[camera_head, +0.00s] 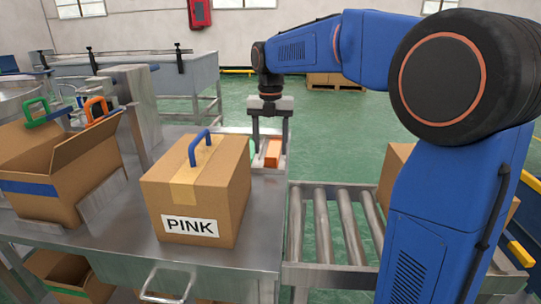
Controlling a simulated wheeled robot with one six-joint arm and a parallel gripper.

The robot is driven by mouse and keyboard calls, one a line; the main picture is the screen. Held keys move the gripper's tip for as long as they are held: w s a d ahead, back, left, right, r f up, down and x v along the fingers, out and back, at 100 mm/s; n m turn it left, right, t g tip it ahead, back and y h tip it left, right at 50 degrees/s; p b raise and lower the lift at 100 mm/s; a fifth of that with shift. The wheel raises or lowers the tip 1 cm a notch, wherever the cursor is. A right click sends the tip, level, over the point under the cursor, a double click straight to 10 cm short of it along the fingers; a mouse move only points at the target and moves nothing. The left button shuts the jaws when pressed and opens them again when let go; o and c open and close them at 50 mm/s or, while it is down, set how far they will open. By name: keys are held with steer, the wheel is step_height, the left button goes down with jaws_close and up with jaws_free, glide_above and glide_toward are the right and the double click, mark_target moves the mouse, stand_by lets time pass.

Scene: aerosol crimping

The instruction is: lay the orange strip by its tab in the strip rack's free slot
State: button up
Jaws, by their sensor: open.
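My gripper (270,142) points down at the far edge of the steel table, behind the PINK carton. Its two fingers are apart. An orange strip-like piece (273,153) shows between and just below the fingertips, on or in a pale holder (268,168) that looks like the strip rack. I cannot tell whether the fingers touch the piece. A bit of green (252,149) shows left of it. The carton's upper right edge hides part of the holder, so its slots and the strip's tab cannot be made out.
The closed PINK carton (196,195) with a blue handle (200,147) stands in front of my gripper. An open carton (55,170) at left has green and orange handles (97,108) by it. A roller conveyor (335,225) lies right of the steel table (120,240).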

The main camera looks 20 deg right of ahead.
step_height(320, 180, up, 8)
steer(key=shift+f, duration=0.15)
stand_by(0.4)
